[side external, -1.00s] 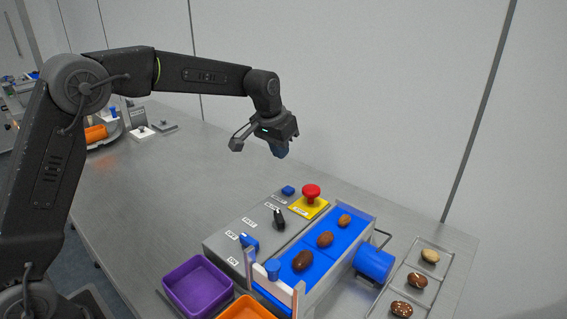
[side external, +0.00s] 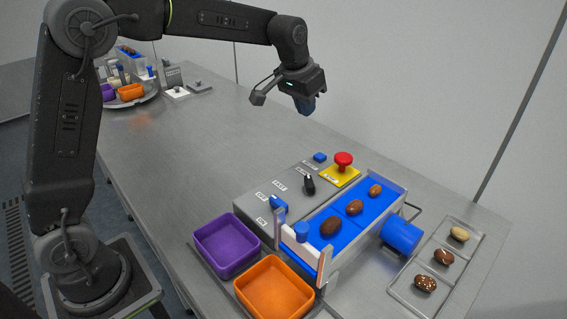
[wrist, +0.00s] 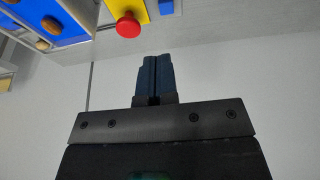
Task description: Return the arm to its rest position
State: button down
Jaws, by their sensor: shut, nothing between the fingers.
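My gripper (side external: 306,106) hangs in the air above the table, behind the control box and apart from everything. In the wrist view its two blue fingers (wrist: 154,75) are together with nothing between them. The grey control box (side external: 262,188) carries dark and blue switches and a red mushroom button (side external: 343,160) on a yellow plate. The button also shows at the top of the wrist view (wrist: 128,26). Beside the box, a blue conveyor belt (side external: 342,233) carries three brown dates, one of them the large front date (side external: 331,226).
A purple bin (side external: 228,244) and an orange bin (side external: 273,289) stand at the front of the belt. A clear tray (side external: 407,287) with three dates lies at right. A round tray (side external: 129,101) with small items stands far left. The middle of the table (side external: 190,150) is bare.

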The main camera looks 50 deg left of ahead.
jog(key=s+r+t, duration=0.1)
jog(key=s+r, duration=0.2)
jog(key=s, duration=0.4)
jog(key=s+r, duration=0.2)
jog(key=s, duration=0.5)
jog(key=s+f, duration=0.2)
jog(key=s, duration=0.6)
jog(key=s+d+f+t, duration=0.1)
jog(key=s+f, duration=0.1)
jog(key=s, duration=0.6)
jog(key=shift+s+f, duration=0.25)
jog(key=shift+f, duration=0.05)
jog(key=c, duration=1.8)
grip_release()
jog(key=shift+d, duration=0.1)
jog(key=shift+c, duration=0.2)
